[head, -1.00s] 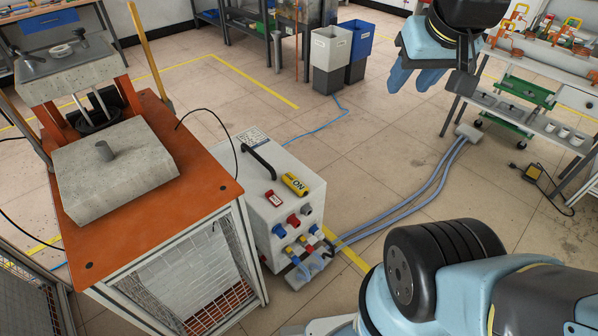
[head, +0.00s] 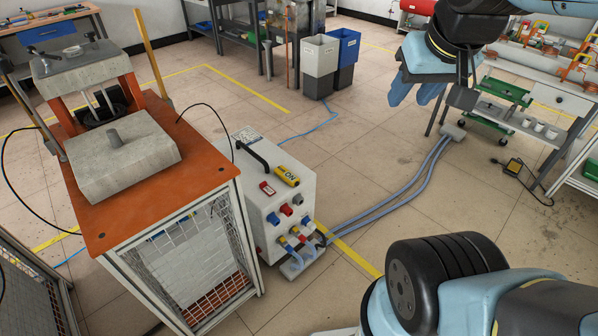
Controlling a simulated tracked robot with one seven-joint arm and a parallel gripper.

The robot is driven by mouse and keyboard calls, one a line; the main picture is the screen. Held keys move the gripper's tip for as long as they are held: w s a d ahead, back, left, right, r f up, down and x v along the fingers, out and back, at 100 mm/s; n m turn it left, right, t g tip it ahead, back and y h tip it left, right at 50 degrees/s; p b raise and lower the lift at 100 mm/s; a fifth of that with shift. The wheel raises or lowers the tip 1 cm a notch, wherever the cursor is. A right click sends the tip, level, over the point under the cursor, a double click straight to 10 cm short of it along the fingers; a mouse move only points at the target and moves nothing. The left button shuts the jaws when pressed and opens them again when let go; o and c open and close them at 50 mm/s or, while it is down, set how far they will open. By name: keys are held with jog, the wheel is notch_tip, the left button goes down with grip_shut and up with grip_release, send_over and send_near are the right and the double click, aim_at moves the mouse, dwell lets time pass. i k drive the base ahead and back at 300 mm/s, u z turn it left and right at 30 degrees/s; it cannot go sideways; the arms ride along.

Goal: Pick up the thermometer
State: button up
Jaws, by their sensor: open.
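I cannot clearly pick out a thermometer.
An orange-topped caged stand (head: 200,190) with concrete blocks is at left, beside the box. Blue-grey hoses (head: 405,190) cross the floor right of it. Bins (head: 318,68) stand behind. A bench with cups (head: 515,122) is at right. Mid-floor is mostly clear.

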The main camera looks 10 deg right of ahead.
aim_at(289, 178)
jog(key=k, duration=0.5)
jog(key=u, duration=0.15)
jog(key=i, duration=1.4)
jog(key=z, duration=0.1)
